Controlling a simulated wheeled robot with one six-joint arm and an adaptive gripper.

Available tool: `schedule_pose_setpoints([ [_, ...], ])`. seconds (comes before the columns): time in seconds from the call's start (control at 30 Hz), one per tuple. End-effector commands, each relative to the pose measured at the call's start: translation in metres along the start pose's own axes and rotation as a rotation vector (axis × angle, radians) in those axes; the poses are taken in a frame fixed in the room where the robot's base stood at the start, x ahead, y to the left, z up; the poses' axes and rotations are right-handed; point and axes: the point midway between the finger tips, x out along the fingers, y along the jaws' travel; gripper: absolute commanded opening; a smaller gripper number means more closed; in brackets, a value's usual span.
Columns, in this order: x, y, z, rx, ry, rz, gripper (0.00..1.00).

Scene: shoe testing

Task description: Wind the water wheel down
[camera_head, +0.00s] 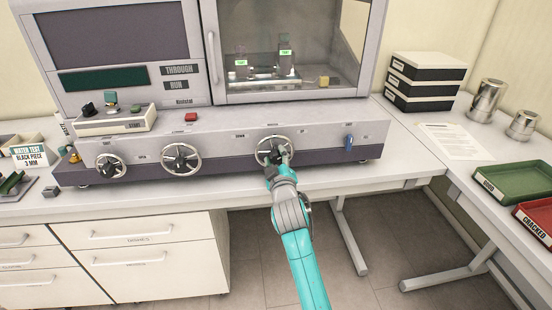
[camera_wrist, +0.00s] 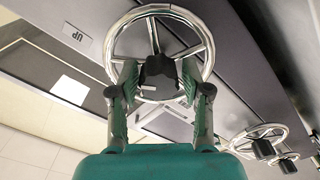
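A chrome handwheel (camera_head: 268,150) with a black hub sits on the machine's front panel, between a label that reads DOWN on its left and a small label on its right. In the wrist view this wheel (camera_wrist: 206,62) fills the upper middle, with an upside-down UP label at its left. My gripper (camera_head: 279,158) is at the wheel's front. In the wrist view my gripper (camera_wrist: 160,82) has its fingers apart, one on each side of the black hub (camera_wrist: 158,72). Gaps seem to show between fingers and hub; contact with the rim or spokes is unclear.
Two more handwheels (camera_head: 181,160) (camera_head: 111,166) are left on the same panel; a blue lever (camera_head: 349,141) is at its right. Above is a glass-fronted chamber (camera_head: 290,88). A green tray (camera_head: 515,180) and red tray (camera_head: 541,216) lie on the right table. Floor is open below.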

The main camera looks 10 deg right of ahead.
Motion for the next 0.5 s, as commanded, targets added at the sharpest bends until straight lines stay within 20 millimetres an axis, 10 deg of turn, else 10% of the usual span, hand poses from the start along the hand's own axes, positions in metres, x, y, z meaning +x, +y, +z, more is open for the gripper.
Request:
schedule_pose_setpoints([
  [0.5,-0.014,0.000,0.000,0.001,0.001,0.000,0.63],
])
